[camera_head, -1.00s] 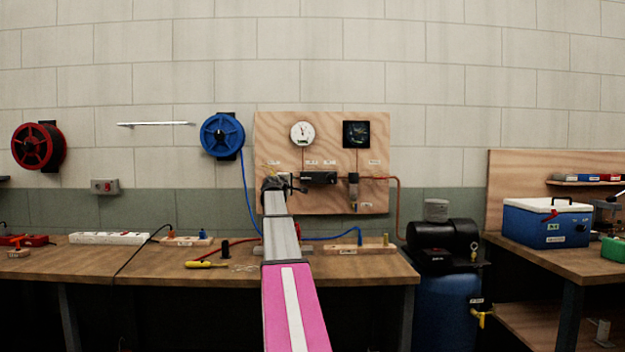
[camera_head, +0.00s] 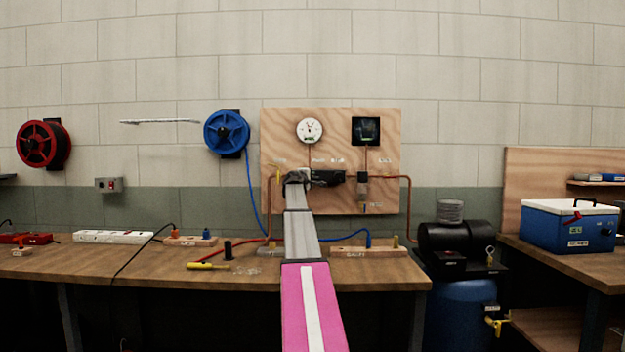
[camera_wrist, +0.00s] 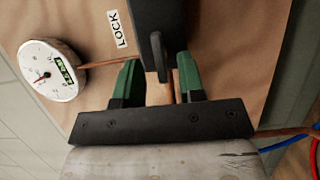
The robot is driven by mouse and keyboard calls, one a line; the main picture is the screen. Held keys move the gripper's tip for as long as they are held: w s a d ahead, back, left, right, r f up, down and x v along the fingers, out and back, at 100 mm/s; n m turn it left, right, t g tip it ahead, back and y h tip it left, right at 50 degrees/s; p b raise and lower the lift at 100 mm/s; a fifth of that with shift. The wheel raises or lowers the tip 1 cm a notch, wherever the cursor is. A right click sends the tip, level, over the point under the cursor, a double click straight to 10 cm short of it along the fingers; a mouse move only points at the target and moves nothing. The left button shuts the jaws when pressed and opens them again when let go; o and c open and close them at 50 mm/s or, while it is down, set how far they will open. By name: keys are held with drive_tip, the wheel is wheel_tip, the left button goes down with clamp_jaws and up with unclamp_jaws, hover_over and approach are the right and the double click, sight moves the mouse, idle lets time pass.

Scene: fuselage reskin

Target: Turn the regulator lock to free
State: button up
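The regulator (camera_head: 335,176) is a dark block on the plywood board, partly hidden behind my gripper in the head view. In the wrist view its dark body (camera_wrist: 153,15) fills the top middle, with a dark lever (camera_wrist: 157,55) sticking out of it. A white LOCK label (camera_wrist: 118,29) is beside the body. My gripper (camera_wrist: 160,75) has green fingertips standing apart, one on each side of the lever, with a visible gap on both sides. In the head view my gripper (camera_head: 312,177) is at the board, left of the regulator's visible part.
A white dial gauge (camera_head: 309,130), also in the wrist view (camera_wrist: 50,72), and a dark square display (camera_head: 366,131) are on the board above. Copper pipes run along it. The workbench (camera_head: 160,268) below holds a wooden block, hoses and a yellow screwdriver.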

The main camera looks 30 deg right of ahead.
drive_tip(key=shift+x, duration=1.45)
clamp_jaws()
